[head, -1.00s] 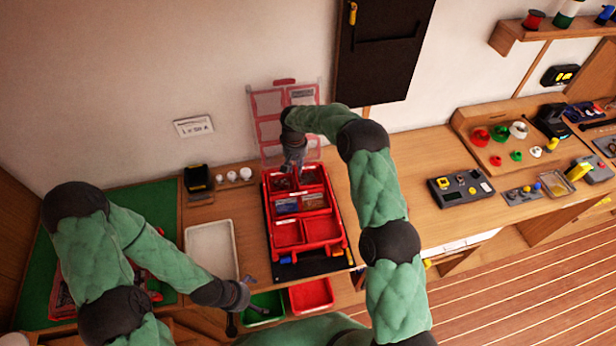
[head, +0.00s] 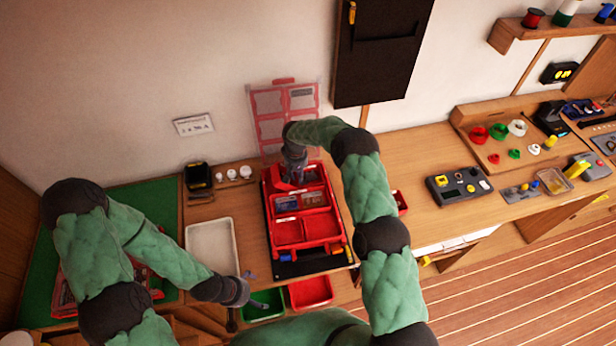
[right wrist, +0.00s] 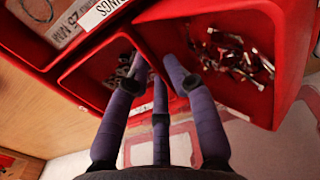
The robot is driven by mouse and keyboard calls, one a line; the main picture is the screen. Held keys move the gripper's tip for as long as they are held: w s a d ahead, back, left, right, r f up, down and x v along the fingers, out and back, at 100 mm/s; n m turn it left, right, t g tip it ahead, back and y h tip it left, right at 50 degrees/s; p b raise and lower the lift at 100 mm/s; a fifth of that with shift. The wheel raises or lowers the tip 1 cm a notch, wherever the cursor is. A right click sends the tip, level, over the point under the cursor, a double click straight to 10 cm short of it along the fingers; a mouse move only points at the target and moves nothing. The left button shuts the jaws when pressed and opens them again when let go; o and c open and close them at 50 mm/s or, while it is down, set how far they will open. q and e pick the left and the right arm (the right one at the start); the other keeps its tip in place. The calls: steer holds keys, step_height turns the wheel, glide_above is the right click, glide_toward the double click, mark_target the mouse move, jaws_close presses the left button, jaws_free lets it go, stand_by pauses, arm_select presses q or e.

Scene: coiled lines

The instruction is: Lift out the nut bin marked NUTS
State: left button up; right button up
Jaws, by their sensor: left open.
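A red organizer case (head: 268,225) stands open on the bench, its clear lid raised against the wall, with several red bins in it. No label reading NUTS is legible. My right gripper (head: 294,180) reaches down into the back bins. In the right wrist view its fingers (right wrist: 156,65) straddle the red wall between two bins. One finger is inside the left bin (right wrist: 75,80); another is over the right bin (right wrist: 290,50), which holds small metal parts. I cannot tell whether they grip the wall. My left gripper (head: 250,286) is open, low near the front bins.
A green bin (head: 262,305) and a red bin (head: 311,292) sit at the front edge. A pale tray (head: 211,248) lies left of the case.

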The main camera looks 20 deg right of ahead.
steer(key=shift+s+r, duration=0.1)
jaws_close()
steer(key=shift+r, duration=0.15)
